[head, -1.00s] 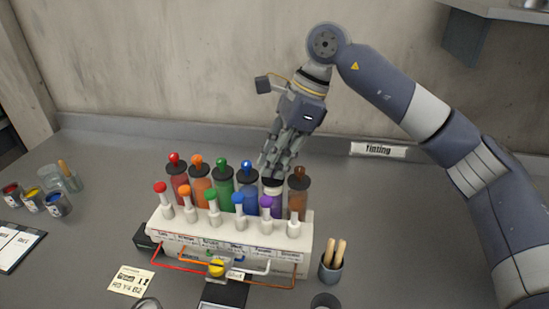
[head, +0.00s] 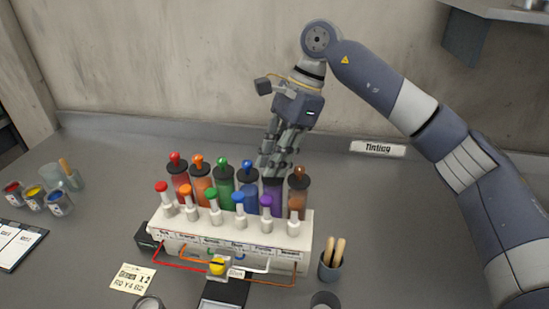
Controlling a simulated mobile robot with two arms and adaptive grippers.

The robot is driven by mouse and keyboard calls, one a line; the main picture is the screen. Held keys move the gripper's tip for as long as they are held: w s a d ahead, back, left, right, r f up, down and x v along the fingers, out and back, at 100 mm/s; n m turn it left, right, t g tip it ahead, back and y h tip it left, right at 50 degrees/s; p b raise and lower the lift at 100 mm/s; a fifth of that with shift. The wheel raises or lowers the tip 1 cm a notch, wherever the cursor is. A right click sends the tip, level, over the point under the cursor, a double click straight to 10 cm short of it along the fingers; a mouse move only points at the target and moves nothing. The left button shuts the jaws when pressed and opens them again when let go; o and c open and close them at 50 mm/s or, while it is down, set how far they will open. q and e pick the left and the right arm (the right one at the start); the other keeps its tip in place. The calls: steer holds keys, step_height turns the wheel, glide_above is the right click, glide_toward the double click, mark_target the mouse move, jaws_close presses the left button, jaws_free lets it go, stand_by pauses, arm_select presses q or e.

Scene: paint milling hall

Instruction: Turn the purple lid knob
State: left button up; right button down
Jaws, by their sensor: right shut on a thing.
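The dispenser rack (head: 225,245) holds several coloured canisters with dark lids and round knobs. The purple canister (head: 272,196) stands between the blue and brown ones. My right gripper (head: 272,168) points down at its top from behind, with its fingers closed together over the lid. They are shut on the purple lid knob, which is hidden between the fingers. My left gripper is not in view.
The blue-knobbed canister (head: 247,187) and the brown-knobbed canister (head: 298,192) stand close on either side. White pump heads line the front, one purple-topped (head: 265,207). A cup of wooden sticks (head: 331,266) stands right.

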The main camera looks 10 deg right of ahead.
steer(key=c, duration=1.5)
jaws_free()
steer(key=v, duration=1.2)
steer(key=shift+w+d, duration=0.1)
